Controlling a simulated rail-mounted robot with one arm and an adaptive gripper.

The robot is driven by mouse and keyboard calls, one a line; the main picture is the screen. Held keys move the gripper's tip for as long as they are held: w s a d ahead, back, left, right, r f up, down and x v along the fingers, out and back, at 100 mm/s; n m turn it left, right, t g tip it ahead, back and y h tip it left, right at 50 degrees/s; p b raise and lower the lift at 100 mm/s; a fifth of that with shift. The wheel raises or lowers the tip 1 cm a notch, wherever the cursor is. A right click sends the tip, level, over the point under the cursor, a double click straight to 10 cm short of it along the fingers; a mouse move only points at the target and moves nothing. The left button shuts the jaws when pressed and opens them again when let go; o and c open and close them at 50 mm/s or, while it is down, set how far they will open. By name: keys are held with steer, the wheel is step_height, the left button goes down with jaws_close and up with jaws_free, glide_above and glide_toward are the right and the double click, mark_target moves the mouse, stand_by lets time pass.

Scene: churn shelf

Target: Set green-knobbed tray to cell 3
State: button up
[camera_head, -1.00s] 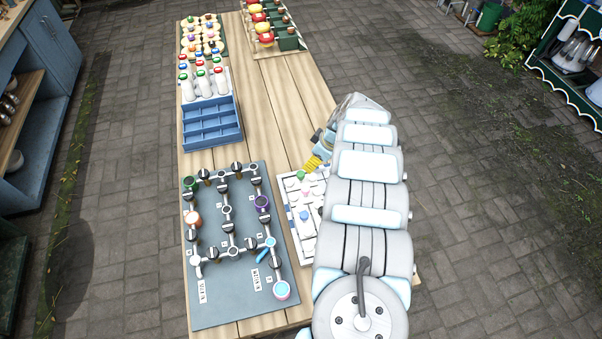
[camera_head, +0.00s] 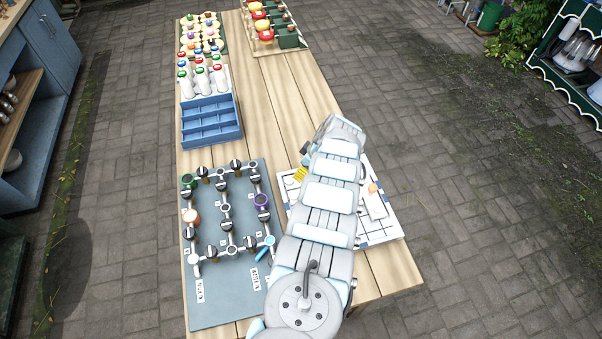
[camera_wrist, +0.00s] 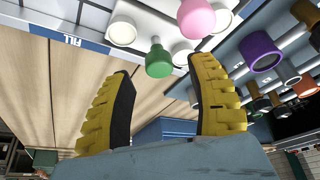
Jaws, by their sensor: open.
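In the wrist view a green knob (camera_wrist: 158,60) on a short stem stands between and just beyond the tips of my gripper (camera_wrist: 162,76). The yellow fingers are spread apart and empty, and do not visibly touch the knob. A pink knob (camera_wrist: 197,17) is close beside it. Both stand over a white surface with pale round discs. In the head view my gripper (camera_head: 300,174) shows as a bit of yellow at the left edge of the white board (camera_head: 390,229). My arm hides the green knob there. The cell numbers cannot be read.
An orange knob (camera_head: 373,188) on a white tray is at the board's right. Left of the board is a grey pipe-and-valve panel (camera_head: 225,293). A blue compartment box (camera_head: 211,135) and white bottles (camera_head: 203,83) are farther back. The table's middle behind the board is clear.

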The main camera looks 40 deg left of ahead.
steer(key=shift+b+x, duration=1.2)
steer(key=shift+x, duration=0.2)
jaws_close()
